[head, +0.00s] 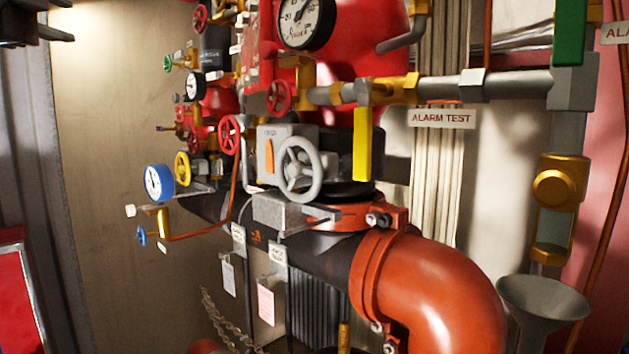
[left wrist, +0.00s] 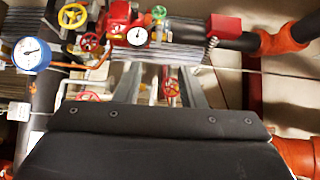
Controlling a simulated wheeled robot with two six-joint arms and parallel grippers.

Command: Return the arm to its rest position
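My left gripper (head: 66,20) is in the top left corner of the head view, partly cut off by the frame edge. Its two fingers are apart with nothing between them. In the left wrist view my left gripper (left wrist: 158,72) also shows two spread, empty fingers, with pipes and valves beyond them. In the head view the gripper is clear of the valve assembly, with bare wall between them. My right gripper shows in neither view.
A riser with a grey handwheel (head: 299,169), a blue-rimmed gauge (head: 159,182) and a yellow lever (head: 362,144) fills the middle. A large orange elbow (head: 440,285) and a grey funnel (head: 543,303) stand right. A red box (head: 14,295) is at lower left.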

